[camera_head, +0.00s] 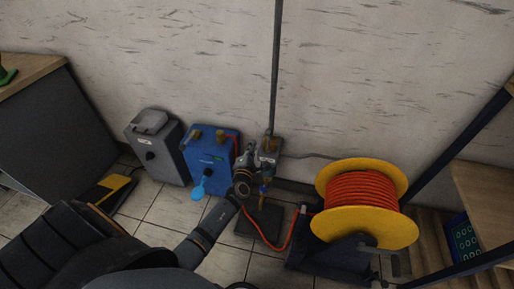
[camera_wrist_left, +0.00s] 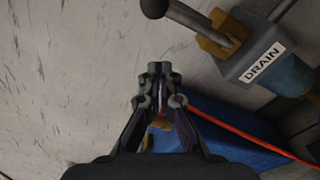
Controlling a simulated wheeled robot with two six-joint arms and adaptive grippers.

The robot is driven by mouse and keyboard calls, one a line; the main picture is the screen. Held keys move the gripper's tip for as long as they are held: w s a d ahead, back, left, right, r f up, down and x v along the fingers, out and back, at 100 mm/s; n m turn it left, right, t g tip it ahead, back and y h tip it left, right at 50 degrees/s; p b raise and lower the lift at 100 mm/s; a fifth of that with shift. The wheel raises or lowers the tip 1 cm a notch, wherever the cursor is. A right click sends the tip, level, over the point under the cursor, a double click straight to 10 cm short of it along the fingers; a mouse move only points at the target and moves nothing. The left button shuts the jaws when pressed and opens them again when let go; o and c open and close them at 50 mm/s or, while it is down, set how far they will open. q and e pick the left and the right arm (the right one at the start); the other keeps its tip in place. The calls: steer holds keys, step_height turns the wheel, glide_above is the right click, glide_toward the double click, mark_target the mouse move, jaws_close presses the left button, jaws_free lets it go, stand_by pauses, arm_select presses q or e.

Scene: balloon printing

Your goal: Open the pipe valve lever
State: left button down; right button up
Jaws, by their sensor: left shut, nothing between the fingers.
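A thin vertical pipe (camera_head: 276,70) runs down the wall to a brass fitting (camera_head: 270,143). In the left wrist view a grey block labelled DRAIN (camera_wrist_left: 258,60) has a brass part (camera_wrist_left: 222,42) with a grey rod ending in a dark ball, seemingly the valve lever (camera_wrist_left: 195,20). In the head view my left gripper (camera_head: 250,158) is beside the fitting and partly covers it, so the lever is hard to make out there. The left gripper (camera_wrist_left: 160,100) is shut and empty. The lever is apart from its fingertips, above and to the right in the wrist view. My right gripper is not in view.
A blue machine (camera_head: 207,158) with a light blue balloon (camera_head: 198,191) and a grey unit (camera_head: 157,148) stand left of the pipe. A yellow reel (camera_head: 367,203) with orange hose stands to the right. An orange hose (camera_head: 295,230) crosses the floor near my arm.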

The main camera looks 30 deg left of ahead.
arm_select(q)
steer(key=v, duration=0.8)
steer(key=shift+s+p, duration=0.3)
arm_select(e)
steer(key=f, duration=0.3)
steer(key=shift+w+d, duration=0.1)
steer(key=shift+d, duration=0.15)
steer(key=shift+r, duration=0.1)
